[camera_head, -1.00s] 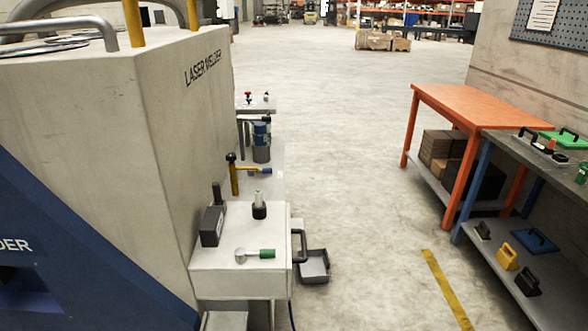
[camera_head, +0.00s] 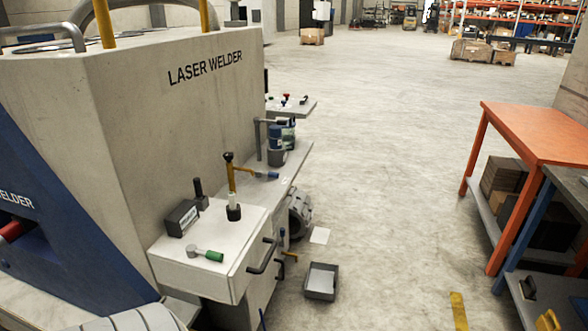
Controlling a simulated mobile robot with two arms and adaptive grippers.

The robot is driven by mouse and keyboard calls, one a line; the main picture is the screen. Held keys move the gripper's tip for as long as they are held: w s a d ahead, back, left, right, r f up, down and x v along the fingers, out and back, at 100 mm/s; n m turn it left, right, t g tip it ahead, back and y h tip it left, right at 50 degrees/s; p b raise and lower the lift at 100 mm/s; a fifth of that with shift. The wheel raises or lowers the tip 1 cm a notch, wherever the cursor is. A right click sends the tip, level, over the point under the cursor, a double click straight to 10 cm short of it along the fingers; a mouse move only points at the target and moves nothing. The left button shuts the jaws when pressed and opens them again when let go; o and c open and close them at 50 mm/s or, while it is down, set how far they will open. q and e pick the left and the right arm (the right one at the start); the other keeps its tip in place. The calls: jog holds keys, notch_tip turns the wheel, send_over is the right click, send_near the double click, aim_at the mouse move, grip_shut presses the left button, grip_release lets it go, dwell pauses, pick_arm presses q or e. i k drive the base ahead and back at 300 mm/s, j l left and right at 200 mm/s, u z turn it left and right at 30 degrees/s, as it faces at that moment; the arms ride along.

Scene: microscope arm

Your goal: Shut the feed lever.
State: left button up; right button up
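A small lever with a green grip (camera_head: 208,254) and a round grey hub lies flat on top of a white box (camera_head: 222,273) beside the laser welder. Behind it stands an upright pin with a black base (camera_head: 233,211). I cannot tell for certain which of these is the feed lever. Neither of my grippers shows in the head view.
The laser welder (camera_head: 175,120) fills the left. A black box (camera_head: 182,218) sits on the white box, which has a dark handle (camera_head: 263,256) on its right side. A grey tray (camera_head: 321,282) lies on the floor.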

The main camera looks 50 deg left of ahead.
aim_at(258, 173)
jog(key=i+u, duration=0.45)
jog(key=i+l+u, duration=0.4)
jog(key=i, duration=0.25)
jog(key=j, duration=0.1)
